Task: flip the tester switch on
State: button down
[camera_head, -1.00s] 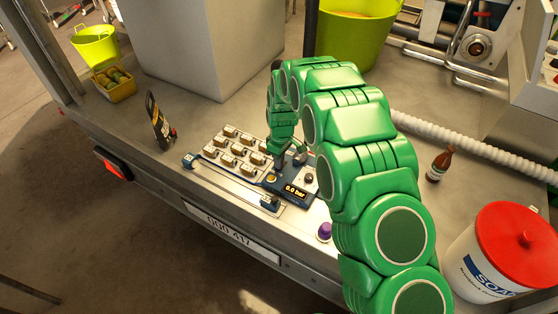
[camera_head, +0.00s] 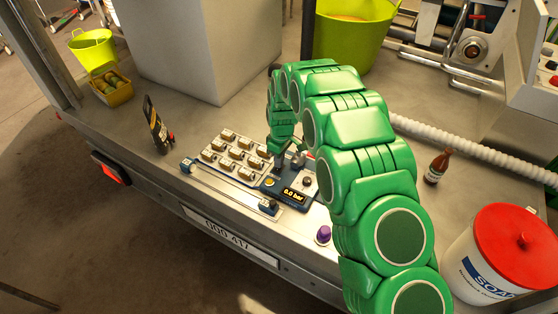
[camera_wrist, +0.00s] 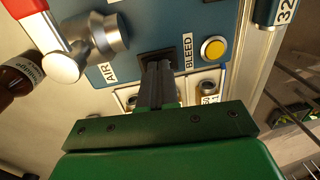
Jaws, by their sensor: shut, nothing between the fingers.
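The tester is a blue box (camera_head: 291,194) with a lit display reading "0.0 bar", on the front part of the trailer bed. In the wrist view its blue panel (camera_wrist: 193,16) has a black switch (camera_wrist: 145,56) between the AIR and BLEED labels. My gripper (camera_wrist: 158,70) is shut and empty, its fingertips over the switch and hiding much of it. I cannot tell whether they touch it or which way it is set. In the head view my gripper (camera_head: 277,164) points down at the far side of the tester.
Beside the switch are a yellow BLEED button (camera_wrist: 213,48) and a metal AIR valve (camera_wrist: 92,46) with a red handle. A tray of brass fittings (camera_head: 236,155) adjoins the tester. A purple cap (camera_head: 323,234), brown bottle (camera_head: 438,167) and soap tub (camera_head: 497,255) stand to the right.

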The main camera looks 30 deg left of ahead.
aim_at(278, 170)
notch_tip(278, 170, up, 14)
jog(key=s, duration=0.1)
jog(key=shift+s+f, duration=0.15)
jog(key=shift+s, duration=0.15)
dwell(0.5)
jog(key=s+d+r+m, duration=0.25)
jog(key=d+r, duration=0.25)
jog(key=d, duration=0.5)
jog(key=s+d+r+m, duration=0.25)
jog(key=d+r, duration=0.35)
jog(key=d, duration=0.5)
jog(key=s+d+r+m, duration=0.1)
jog(key=d+r+m, duration=0.35)
jog(key=d, duration=0.55)
jog(key=s+d+r+m, duration=0.1)
jog(key=s+d+m, duration=0.3)
jog(key=s+d, duration=0.5)
jog(key=s+d+r+m, duration=0.1)
jog(key=s+d+m, duration=0.3)
jog(key=s+d, duration=0.5)
jog(key=s, duration=0.8)
jog(key=shift+d+r+g, duration=0.3)
jog(key=shift+d+r, duration=0.1)
